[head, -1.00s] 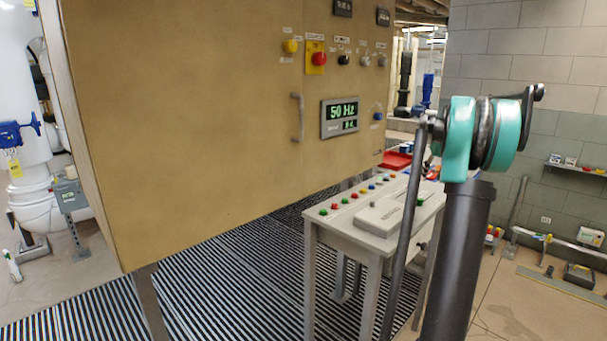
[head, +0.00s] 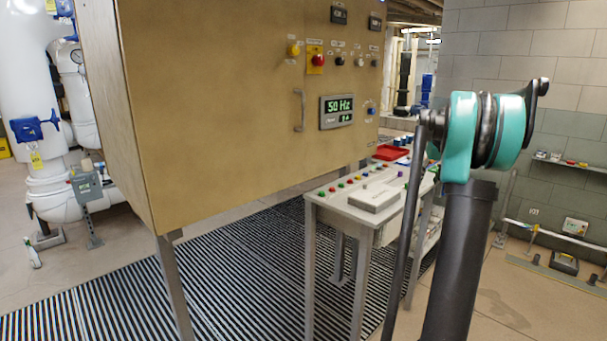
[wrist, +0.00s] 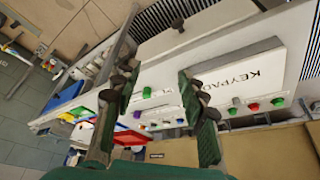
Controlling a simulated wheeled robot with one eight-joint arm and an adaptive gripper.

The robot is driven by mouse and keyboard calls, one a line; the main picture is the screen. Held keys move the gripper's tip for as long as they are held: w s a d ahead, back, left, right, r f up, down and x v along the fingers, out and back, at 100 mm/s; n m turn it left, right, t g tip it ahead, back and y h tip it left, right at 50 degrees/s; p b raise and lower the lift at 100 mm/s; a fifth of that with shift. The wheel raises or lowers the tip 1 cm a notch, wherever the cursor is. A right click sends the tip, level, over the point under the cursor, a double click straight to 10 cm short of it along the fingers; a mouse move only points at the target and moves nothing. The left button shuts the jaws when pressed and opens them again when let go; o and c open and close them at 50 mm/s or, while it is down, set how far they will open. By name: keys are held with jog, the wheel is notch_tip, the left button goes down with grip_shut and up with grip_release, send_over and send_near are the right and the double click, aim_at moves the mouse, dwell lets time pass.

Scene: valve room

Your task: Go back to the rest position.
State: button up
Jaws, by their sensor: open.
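My gripper (wrist: 155,95) shows in the wrist view with its two dark fingers spread apart and nothing between them. Beyond the fingers is the grey console table (head: 330,208) with coloured buttons and the keypad box (head: 374,198). The keypad box (wrist: 238,72), lettered KEYPAD, lies to the right of the fingers in the wrist view. The fingers appear apart from it. In the head view my arm stands at the right, and the gripper itself is not visible there.
A tan cabinet (head: 215,110) with a 50 Hz display (head: 336,112) stands behind the console. White pipes (head: 28,85) with blue valves are at the left. A red tray (head: 390,152) sits at the console's far end. Striped floor matting (head: 250,260) lies in front; open floor is at lower right.

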jog(key=s+a+f, duration=0.4)
jog(key=s+a, duration=0.4)
jog(key=s+a+f, duration=0.5)
jog(key=s+a, duration=0.3)
jog(key=a, duration=0.1)
jog(key=s+a+f, duration=0.3)
jog(key=s+f, duration=0.2)
jog(key=s, duration=0.3)
jog(key=s+a+f, duration=0.3)
jog(key=s+f, duration=0.2)
jog(key=s, duration=0.3)
jog(key=s+a+f, duration=0.4)
jog(key=s+f, duration=0.1)
jog(key=s, duration=0.4)
